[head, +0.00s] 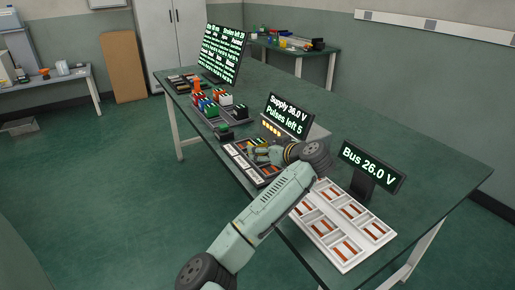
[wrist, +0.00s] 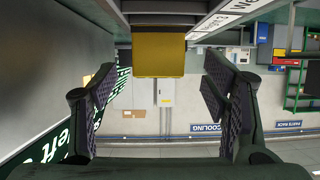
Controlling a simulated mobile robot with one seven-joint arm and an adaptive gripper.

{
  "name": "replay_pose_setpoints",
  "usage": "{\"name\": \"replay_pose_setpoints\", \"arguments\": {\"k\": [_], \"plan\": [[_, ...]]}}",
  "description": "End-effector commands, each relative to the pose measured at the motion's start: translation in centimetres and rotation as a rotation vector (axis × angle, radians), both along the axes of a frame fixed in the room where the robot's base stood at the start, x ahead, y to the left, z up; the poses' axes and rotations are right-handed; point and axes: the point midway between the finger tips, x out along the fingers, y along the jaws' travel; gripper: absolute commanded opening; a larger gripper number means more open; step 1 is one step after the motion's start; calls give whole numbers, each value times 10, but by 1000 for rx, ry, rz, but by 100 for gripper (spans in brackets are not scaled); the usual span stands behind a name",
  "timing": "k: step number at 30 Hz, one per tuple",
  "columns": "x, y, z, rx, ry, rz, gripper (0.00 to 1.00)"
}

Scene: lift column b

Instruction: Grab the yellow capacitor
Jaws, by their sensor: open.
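The yellow capacitor (wrist: 158,55) shows in the wrist view as a yellow block at the top centre, below a dark grey edge. It lies between the lines of my two fingers, with clear space on both sides. My gripper (wrist: 160,84) is open and empty, its dark padded fingers wide apart left and right. In the head view my gripper (head: 258,154) is low over the dark slotted tray (head: 236,158), in front of the "Supply 36.0 V" display (head: 288,117). I cannot make out the yellow capacitor there; my gripper and arm cover part of that tray.
A white slotted tray (head: 330,235) and the "Bus 26.0 V" display (head: 372,167) stand to the right of my gripper. A rack of coloured blocks (head: 214,104) and a large text screen (head: 221,54) stand farther back. The green table (head: 420,160) is bare at the right.

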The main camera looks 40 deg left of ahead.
Motion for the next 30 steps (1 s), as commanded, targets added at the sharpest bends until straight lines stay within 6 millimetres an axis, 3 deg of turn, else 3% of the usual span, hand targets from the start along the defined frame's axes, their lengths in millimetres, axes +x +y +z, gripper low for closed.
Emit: {"name": "replay_pose_setpoints", "arguments": {"k": [11,20,30], "plan": [[17,43,-12,2,1,1,68],[19,47,-16,0,-2,-1,68],[19,46,-16,1,-1,-2,46]]}}
